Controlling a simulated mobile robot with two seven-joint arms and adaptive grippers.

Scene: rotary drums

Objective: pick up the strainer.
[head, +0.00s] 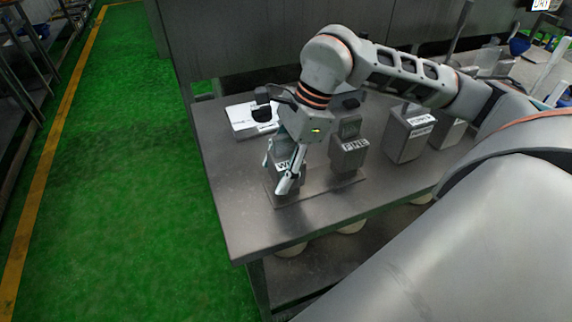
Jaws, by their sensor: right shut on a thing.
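My right gripper (285,182) reaches down from the right over the steel table (237,220). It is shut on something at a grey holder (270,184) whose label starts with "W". The hand and fingers hide most of that holder and what they grip. I cannot make out the strainer's shape clearly, nor tell whether the held thing is clear of the holder. A similar grey holder (350,158) marked "FINE" stands just to the right on the same low plate (325,192). My left gripper is not in view.
A white flat device (240,122) with a dark round part lies behind and left of the hand. Labelled grey containers (405,142) stand to the right, under my raised right arm. The table's front left corner is bare. Green floor (120,190) lies open on the left.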

